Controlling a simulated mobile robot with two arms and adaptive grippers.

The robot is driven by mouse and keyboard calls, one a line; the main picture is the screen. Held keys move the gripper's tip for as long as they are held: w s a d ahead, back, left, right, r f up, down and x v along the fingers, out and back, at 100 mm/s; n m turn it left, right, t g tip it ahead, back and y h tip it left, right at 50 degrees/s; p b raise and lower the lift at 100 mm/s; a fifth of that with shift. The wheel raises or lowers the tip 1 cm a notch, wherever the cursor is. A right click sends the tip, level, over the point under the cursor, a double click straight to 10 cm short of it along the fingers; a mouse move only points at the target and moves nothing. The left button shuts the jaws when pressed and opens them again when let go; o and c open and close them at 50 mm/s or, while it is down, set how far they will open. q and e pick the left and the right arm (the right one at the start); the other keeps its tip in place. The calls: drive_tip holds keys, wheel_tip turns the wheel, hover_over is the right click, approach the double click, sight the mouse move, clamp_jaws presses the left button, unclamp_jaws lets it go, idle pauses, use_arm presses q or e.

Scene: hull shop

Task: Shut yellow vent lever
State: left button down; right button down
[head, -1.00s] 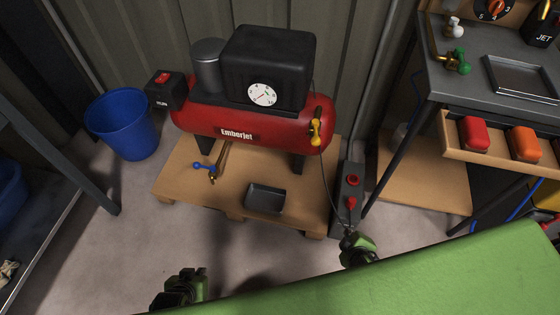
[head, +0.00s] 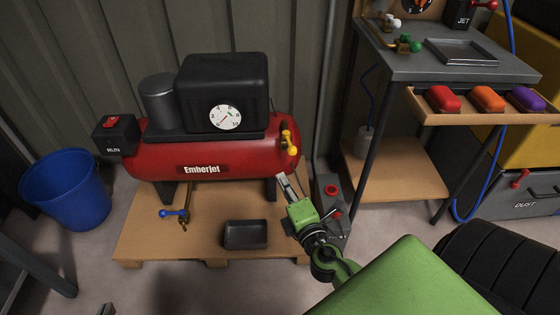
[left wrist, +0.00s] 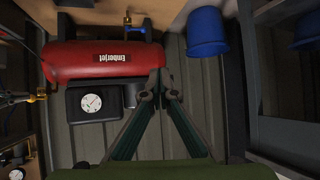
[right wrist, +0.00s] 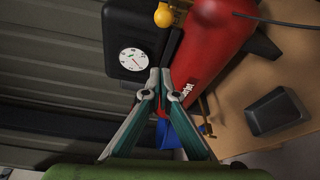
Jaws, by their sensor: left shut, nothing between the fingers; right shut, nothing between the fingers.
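The yellow vent lever (head: 290,143) is on a brass valve at the right end of the red Emberjet compressor (head: 215,158). Its yellow knob also shows at the top of the right wrist view (right wrist: 163,16). My right gripper (head: 286,184) is shut and empty, a little below the lever in the head view and apart from it. In the right wrist view its closed tips (right wrist: 159,76) are below the knob. My left gripper (head: 107,309) barely shows at the bottom edge. Its tips (left wrist: 155,82) are together and empty in the left wrist view.
A blue-handled valve (head: 174,214) sits low under the compressor, beside a dark tray (head: 246,234) on the pallet (head: 205,250). A grey box with red buttons (head: 330,200) stands right of the pallet. A workbench (head: 440,65) is at right, a blue bucket (head: 68,188) at left.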

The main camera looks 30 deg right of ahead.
sight(290, 144)
use_arm(q)
drive_tip(key=shift+s+a+f+g, duration=0.1)
drive_tip(key=shift+s+f+g, duration=0.2)
drive_tip(key=shift+s+f, duration=0.1)
use_arm(e)
drive_tip(key=w+d, duration=0.5)
drive_tip(key=w, duration=0.2)
drive_tip(key=shift+w+d, duration=0.3)
use_arm(q)
drive_tip(key=shift+w, duration=0.1)
